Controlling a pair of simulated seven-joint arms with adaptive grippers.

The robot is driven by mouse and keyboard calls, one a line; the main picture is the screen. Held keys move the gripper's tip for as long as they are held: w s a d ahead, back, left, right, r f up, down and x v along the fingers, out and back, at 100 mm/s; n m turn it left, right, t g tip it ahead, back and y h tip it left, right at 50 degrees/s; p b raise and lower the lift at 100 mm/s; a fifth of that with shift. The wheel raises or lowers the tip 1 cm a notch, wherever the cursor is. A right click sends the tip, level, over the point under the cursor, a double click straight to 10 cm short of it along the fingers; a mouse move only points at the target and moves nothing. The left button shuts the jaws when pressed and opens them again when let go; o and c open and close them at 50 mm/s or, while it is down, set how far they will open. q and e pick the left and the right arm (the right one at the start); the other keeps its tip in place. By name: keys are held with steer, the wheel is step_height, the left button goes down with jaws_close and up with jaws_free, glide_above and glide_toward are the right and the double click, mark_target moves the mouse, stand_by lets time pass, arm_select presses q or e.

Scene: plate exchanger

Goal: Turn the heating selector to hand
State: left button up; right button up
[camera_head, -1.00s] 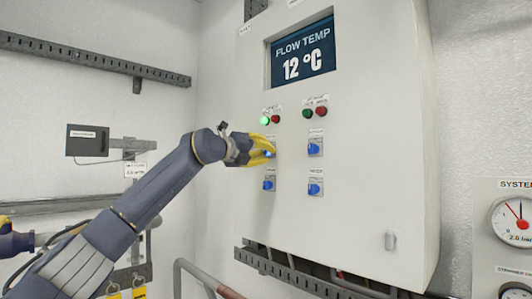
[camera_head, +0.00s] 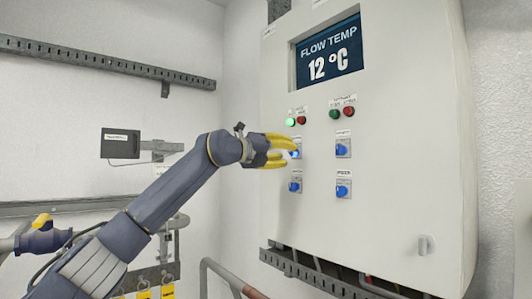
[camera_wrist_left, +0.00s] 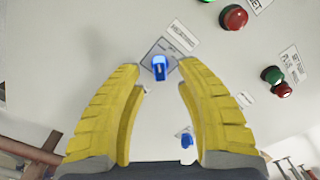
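My left gripper (camera_head: 293,151) is at the upper left blue selector (camera_head: 295,155) on the white control panel (camera_head: 395,190). Its yellow fingers partly hide that selector in the head view. In the left wrist view the left gripper (camera_wrist_left: 160,76) is open. A blue selector knob (camera_wrist_left: 160,68) shows in the gap between its fingertips, with clear space on both sides. A tilted label (camera_wrist_left: 181,33) beside the knob seems to read heating, but it is small and blurred. My right gripper is not in view.
Other blue selectors sit right (camera_head: 343,148), below (camera_head: 295,185) and lower right (camera_head: 343,189). A lit green lamp (camera_head: 290,122) and a red lamp (camera_head: 301,120) are just above. The display (camera_head: 330,55) reads 12 °C. Pipes (camera_head: 222,275) run below left.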

arm_select(q)
steer(key=v, duration=0.8)
steer(key=shift+s+a, duration=0.25)
steer(key=shift+s, duration=0.05)
